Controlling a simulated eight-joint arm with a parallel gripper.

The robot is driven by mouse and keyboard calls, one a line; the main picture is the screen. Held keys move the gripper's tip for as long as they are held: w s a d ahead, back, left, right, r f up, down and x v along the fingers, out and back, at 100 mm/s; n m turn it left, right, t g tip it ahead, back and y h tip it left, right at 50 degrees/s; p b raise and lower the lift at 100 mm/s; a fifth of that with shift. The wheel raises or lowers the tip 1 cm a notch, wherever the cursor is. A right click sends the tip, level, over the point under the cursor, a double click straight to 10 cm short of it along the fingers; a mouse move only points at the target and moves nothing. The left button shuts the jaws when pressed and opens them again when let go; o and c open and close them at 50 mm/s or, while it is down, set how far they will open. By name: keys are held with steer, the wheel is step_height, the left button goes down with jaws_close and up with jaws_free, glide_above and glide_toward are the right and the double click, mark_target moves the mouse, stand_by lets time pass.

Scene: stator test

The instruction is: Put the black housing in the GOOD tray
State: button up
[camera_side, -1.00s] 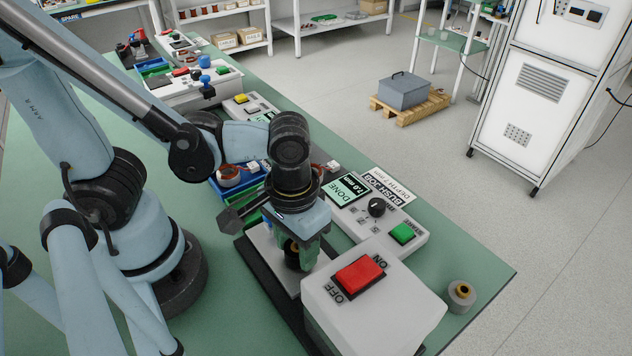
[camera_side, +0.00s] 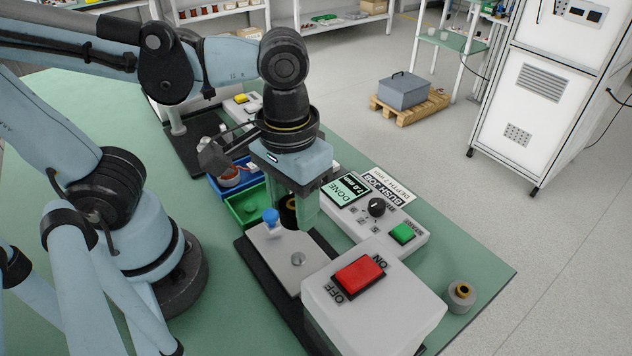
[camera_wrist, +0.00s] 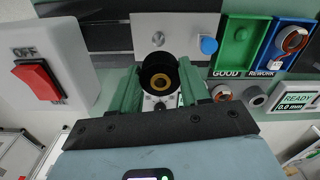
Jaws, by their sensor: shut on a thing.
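The black housing (camera_wrist: 160,75), a dark ring with a brass-coloured bush in it, is between the green fingers of my gripper (camera_wrist: 162,88) in the wrist view. My gripper (camera_side: 304,208) is shut on it in the side view and holds it above the metal plate of the press fixture (camera_side: 276,244). Only part of the dark housing (camera_side: 289,212) shows there. The green GOOD tray (camera_side: 236,212) is on the table just left of my gripper, partly hidden behind the blue knob. In the wrist view the GOOD tray (camera_wrist: 235,58) is right of the housing and looks free of housings.
The blue REWORK tray (camera_side: 222,190) sits beside the GOOD tray with a copper-wound part in it. A blue knob (camera_side: 270,215) stands up at the plate's edge. The white box with the red switch (camera_side: 360,274) and control panel (camera_side: 376,225) are to the right. A grey ring part (camera_side: 461,293) stands at the table's right.

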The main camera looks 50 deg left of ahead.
steer(key=a+f+n, duration=0.1)
steer(key=a+n, duration=0.2)
steer(key=a, duration=0.2)
steer(key=a+f+n, duration=0.1)
steer(key=a+n, duration=0.2)
steer(key=a, duration=0.2)
steer(key=a+f+n, duration=0.1)
steer(key=a+n, duration=0.1)
steer(key=a, duration=0.3)
steer(key=shift+s+a+f+n, duration=0.15)
steer(key=shift+s+f+n, duration=0.1)
steer(key=shift+f+n, duration=0.15)
steer(key=shift+a+f, duration=0.15)
steer(key=shift+f, duration=0.05)
glide_above(248, 205)
steer(key=shift+w+f, duration=0.1)
steer(key=shift+f, duration=2.05)
steer(key=shift+f, duration=1.45)
steer(key=o, duration=1.2)
steer(key=shift+c, duration=0.2)
steer(key=shift+r, duration=0.15)
step_height(248, 205, up, 12)
steer(key=shift+w+r, duration=0.2)
steer(key=shift+w, duration=0.1)
